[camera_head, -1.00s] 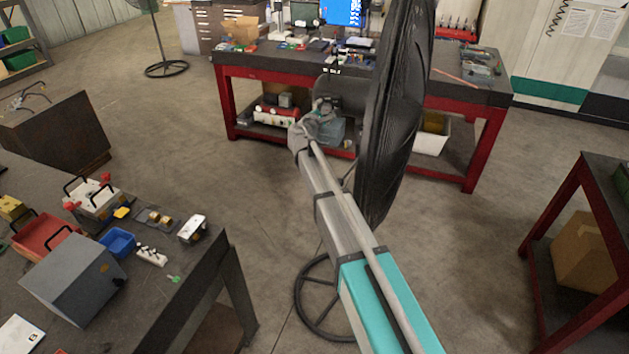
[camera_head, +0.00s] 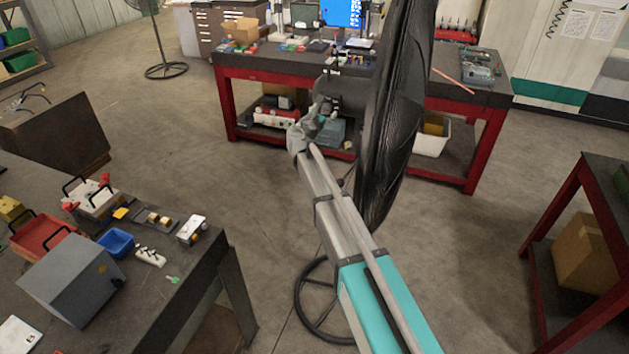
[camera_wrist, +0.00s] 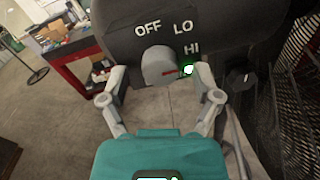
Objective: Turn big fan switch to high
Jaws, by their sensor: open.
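The big fan (camera_head: 395,120) stands side-on in the head view, with a dark motor housing (camera_head: 338,92) at its left. In the wrist view, the housing (camera_wrist: 235,25) carries the labels OFF, LO and HI. A green light shows just right of the knob. My gripper (camera_wrist: 160,76) is open, with one finger on each side of the knob; I cannot tell whether either finger touches it. In the head view my gripper (camera_head: 326,112) is small beside the housing.
A red-framed workbench (camera_head: 290,66) stands behind the fan. The fan's round base (camera_head: 300,300) is on the floor under my arm. A dark table (camera_head: 185,285) with trays and tools is at the left, and a red-framed bench (camera_head: 565,215) at the right.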

